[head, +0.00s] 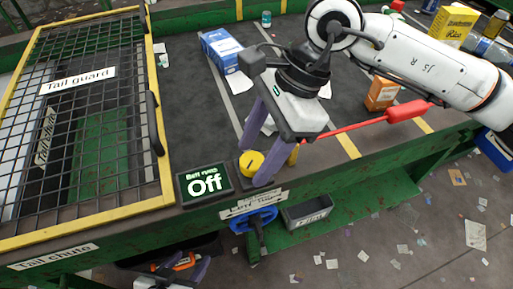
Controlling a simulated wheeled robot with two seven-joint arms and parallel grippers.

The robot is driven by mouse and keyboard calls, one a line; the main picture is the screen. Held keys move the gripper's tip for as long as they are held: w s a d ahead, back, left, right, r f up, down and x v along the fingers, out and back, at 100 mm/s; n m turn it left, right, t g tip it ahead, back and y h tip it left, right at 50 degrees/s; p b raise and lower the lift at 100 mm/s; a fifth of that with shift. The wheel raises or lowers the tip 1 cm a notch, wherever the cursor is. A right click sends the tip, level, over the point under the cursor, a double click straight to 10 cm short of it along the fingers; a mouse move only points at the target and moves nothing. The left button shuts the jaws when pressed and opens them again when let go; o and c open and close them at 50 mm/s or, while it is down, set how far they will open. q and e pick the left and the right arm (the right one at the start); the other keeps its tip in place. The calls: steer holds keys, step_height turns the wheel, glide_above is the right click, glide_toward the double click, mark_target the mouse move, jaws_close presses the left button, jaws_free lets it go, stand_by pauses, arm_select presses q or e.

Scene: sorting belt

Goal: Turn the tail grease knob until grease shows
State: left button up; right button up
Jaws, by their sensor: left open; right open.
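A blue round knob (253,219) sits on the front of the green frame, under a white label (254,204) too small to read surely. A dark fitting hangs below it, with green at its lower end; I cannot make out any grease. A yellow knob (251,163) stands on the frame's top edge beside the belt display (205,183), which reads "Off". My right gripper (253,166) is open, pointing down, its purple fingers around or just above the yellow knob; contact is unclear. My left gripper (182,268) is open, low at the bottom edge and partly cut off.
A red-handled lever (405,111) reaches out right of my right gripper. The mesh tail guard (95,120) lies on the left. A blue box (221,50) and an orange box (382,94) lie on the belt. A grey tray (308,211) hangs below the frame. Litter covers the floor.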

steer(key=c, duration=1)
steer(key=shift+f+m+b, duration=0.2)
steer(key=shift+m+b, duration=0.1)
steer(key=shift+b, duration=0.4)
steer(key=shift+c, duration=0.2)
steer(key=m+b, duration=0.1)
steer(key=b, duration=0.1)
steer(key=m+t+b, duration=0.1)
steer(key=m+b, duration=0.1)
steer(key=b, duration=0.1)
steer(key=shift+s+f+t, duration=0.15)
steer(key=shift+t, duration=0.15)
steer(key=shift+m+b, duration=0.5)
steer(key=shift+b, duration=0.05)
steer(key=shift+s+r+m+t+b, duration=0.15)
steer(key=shift+m+t+b, duration=0.35)
steer(key=shift+m+b, duration=0.55)
steer(key=shift+r, duration=0.1)
steer(key=shift+r+b, duration=0.1)
steer(key=shift+b, duration=0.2)
